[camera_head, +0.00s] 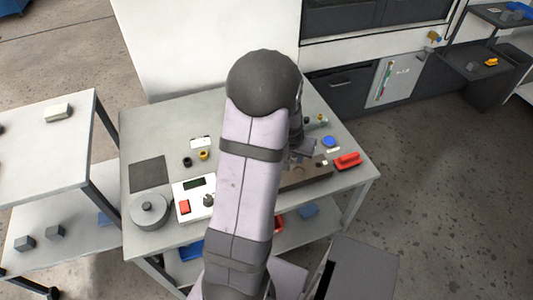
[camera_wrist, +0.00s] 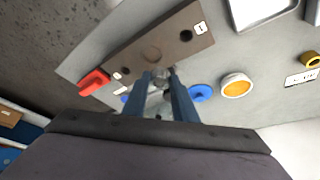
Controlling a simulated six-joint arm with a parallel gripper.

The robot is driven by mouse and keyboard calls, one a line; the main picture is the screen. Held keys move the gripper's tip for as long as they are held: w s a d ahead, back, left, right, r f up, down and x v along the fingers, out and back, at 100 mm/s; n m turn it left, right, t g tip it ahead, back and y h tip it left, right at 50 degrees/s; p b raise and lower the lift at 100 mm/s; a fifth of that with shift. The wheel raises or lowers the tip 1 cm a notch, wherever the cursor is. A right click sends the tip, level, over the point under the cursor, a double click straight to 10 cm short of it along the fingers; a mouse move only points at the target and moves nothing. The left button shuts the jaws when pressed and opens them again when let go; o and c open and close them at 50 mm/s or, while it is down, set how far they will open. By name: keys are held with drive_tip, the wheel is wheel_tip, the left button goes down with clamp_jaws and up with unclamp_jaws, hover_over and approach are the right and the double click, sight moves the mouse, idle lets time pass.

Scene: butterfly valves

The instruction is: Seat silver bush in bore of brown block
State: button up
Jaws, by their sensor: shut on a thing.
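The brown block (camera_wrist: 171,33) lies on the table and runs diagonally across the wrist view. It has a dark round hole (camera_wrist: 186,36) near one end and a wider, shallow-looking round bore (camera_wrist: 152,54) near its middle. My gripper (camera_wrist: 160,76) is shut on the silver bush (camera_wrist: 161,74), which shows between the fingertips beside the block's near long edge, close to the wider bore. I cannot tell its height above the block. In the head view, the brown block (camera_head: 318,173) is partly hidden behind my arm, and the bush cannot be made out.
A red object (camera_head: 348,160) and a blue disc (camera_head: 330,141) are near the block. The wrist view also shows a round orange-and-white part (camera_wrist: 237,86) and a yellow ring (camera_wrist: 310,59). A white box with a red button (camera_head: 184,207) stands left of my arm.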

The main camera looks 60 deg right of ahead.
drive_tip(key=shift+s+d+f+m, duration=0.1)
drive_tip(key=shift+s+d+m, duration=0.05)
drive_tip(key=shift+s, duration=0.4)
drive_tip(key=shift+s+d+m, duration=0.15)
drive_tip(key=shift+s, duration=0.35)
drive_tip(key=shift+f+b, duration=1.6)
drive_tip(key=shift+f, duration=0.2)
drive_tip(key=shift+a+f+b, duration=0.15)
drive_tip(key=shift+f+b, duration=0.85)
drive_tip(key=shift+b, duration=0.15)
idle(1.1)
drive_tip(key=o, duration=1)
drive_tip(key=shift+a, duration=0.1)
drive_tip(key=shift+f, duration=0.1)
